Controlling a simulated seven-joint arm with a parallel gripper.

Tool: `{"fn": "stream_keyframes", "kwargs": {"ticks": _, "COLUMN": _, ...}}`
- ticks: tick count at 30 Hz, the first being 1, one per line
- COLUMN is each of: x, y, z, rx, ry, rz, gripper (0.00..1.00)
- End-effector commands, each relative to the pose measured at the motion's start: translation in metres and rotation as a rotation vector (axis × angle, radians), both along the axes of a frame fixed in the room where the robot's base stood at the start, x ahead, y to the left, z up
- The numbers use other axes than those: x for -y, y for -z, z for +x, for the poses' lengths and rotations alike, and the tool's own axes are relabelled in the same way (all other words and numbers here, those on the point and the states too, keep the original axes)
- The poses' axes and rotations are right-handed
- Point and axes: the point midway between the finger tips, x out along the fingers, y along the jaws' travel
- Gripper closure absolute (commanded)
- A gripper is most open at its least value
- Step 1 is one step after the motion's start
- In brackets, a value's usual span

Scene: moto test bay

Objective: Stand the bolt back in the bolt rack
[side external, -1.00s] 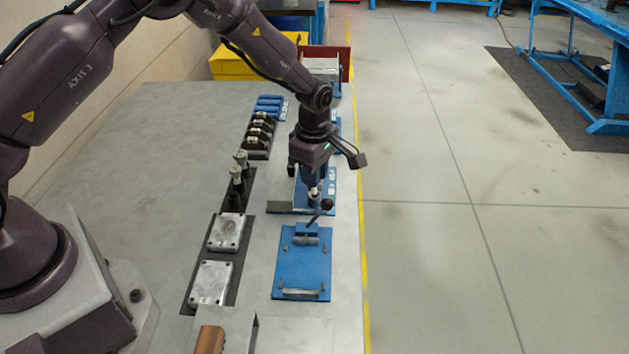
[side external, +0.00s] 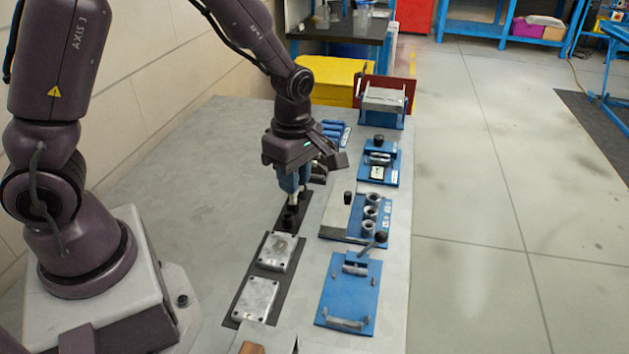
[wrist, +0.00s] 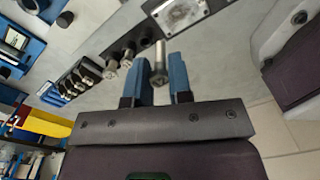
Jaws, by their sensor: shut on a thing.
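My gripper (side external: 291,188) is shut on a grey metal bolt, low over the bolt rack in the side view. In the wrist view the bolt (wrist: 160,66) sits between the blue fingers of my gripper (wrist: 162,62), its round head nearest the camera and its shank pointing away. The bolt rack (side external: 274,226) is a dark strip with raised black sockets. In the wrist view, two other bolts stand beside the held one, in the rack (wrist: 138,37). My fingers partly hide the rack in the side view. I cannot tell whether the bolt's tip touches a socket.
Metal plates (side external: 279,251) lie on a dark mat in front of the rack. To the right stand a blue fixture with metal rings (side external: 369,215) and a blue plate with a handle (side external: 347,292). A yellow bin (side external: 325,88) is behind. The table's left side is clear.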

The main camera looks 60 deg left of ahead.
Motion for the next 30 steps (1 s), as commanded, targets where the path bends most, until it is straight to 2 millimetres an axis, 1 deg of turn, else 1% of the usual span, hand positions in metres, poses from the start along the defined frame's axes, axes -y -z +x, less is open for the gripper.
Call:
{"fn": "stream_keyframes", "kwargs": {"ticks": 1, "x": -0.016, "y": 0.007, "z": 0.0, "rx": -0.009, "ry": -0.031, "rz": 0.0, "gripper": 1.0}}
{"fn": "stream_keyframes", "kwargs": {"ticks": 3, "x": -0.035, "y": 0.015, "z": 0.001, "rx": -0.008, "ry": -0.043, "rz": -0.003, "gripper": 1.0}}
{"fn": "stream_keyframes", "kwargs": {"ticks": 6, "x": -0.056, "y": 0.025, "z": 0.002, "rx": -0.001, "ry": -0.029, "rz": -0.006, "gripper": 1.0}}
{"fn": "stream_keyframes", "kwargs": {"ticks": 8, "x": -0.064, "y": 0.03, "z": 0.005, "rx": 0.01, "ry": 0.007, "rz": -0.007, "gripper": 1.0}}
{"fn": "stream_keyframes", "kwargs": {"ticks": 12, "x": -0.062, "y": 0.031, "z": 0.012, "rx": 0.039, "ry": 0.096, "rz": -0.001, "gripper": 1.0}}
{"fn": "stream_keyframes", "kwargs": {"ticks": 17, "x": -0.062, "y": 0.039, "z": 0.012, "rx": 0.038, "ry": 0.105, "rz": -0.001, "gripper": 1.0}}
{"fn": "stream_keyframes", "kwargs": {"ticks": 30, "x": -0.062, "y": 0.075, "z": 0.012, "rx": 0.038, "ry": 0.105, "rz": -0.001, "gripper": 1.0}}
